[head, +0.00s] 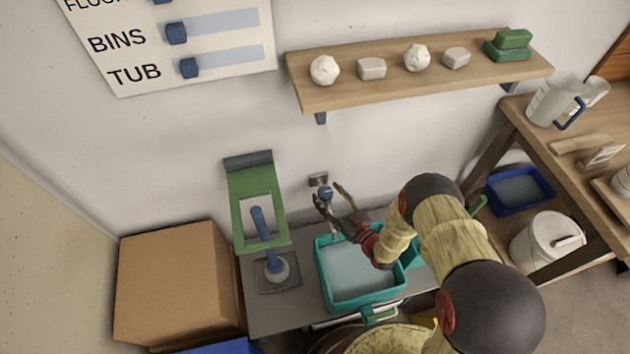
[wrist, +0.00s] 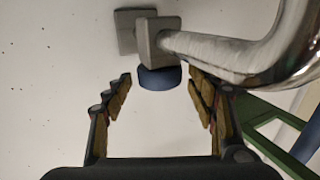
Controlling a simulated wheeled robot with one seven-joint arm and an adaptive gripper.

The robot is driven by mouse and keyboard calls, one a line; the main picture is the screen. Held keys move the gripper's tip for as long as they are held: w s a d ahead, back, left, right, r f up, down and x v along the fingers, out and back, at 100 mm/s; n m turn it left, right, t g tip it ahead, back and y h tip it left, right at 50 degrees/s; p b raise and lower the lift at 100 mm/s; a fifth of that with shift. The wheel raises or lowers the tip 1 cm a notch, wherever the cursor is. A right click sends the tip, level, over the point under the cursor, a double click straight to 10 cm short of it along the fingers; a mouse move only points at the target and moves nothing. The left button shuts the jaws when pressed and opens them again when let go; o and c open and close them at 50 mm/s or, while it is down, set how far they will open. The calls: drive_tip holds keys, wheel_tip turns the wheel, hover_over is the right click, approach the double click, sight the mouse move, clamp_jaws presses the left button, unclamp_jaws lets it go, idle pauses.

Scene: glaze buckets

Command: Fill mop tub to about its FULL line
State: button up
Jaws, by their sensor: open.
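The teal mop tub (head: 319,268) stands on a grey bench below the tap, with pale grey-blue water (head: 355,270) in it. I cannot make out a FULL line, and my arm covers part of the tub's right side. The tap has a grey wall mount (head: 318,179), a blue knob (head: 326,192) and a chrome spout, clear in the wrist view (wrist: 225,52). My gripper (head: 330,197) is open at the knob. In the wrist view the fingers (wrist: 160,88) lie either side of the blue knob (wrist: 160,77), with gaps showing. I cannot tell whether water is running.
A green frame (head: 237,205) with a blue-handled tool (head: 262,225) stands left of the tub. A cardboard box (head: 175,285) is further left. A wooden shelf (head: 400,80) hangs above. At right are a workbench with jugs (head: 553,100), a blue bin (head: 520,190) and a white bucket (head: 545,245).

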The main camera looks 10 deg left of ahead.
drive_tip(key=b+x, duration=0.1)
drive_tip(key=x, duration=0.5)
drive_tip(key=shift+b, duration=0.35)
drive_tip(key=shift+c, duration=1)
drive_tip(key=c, duration=1.1)
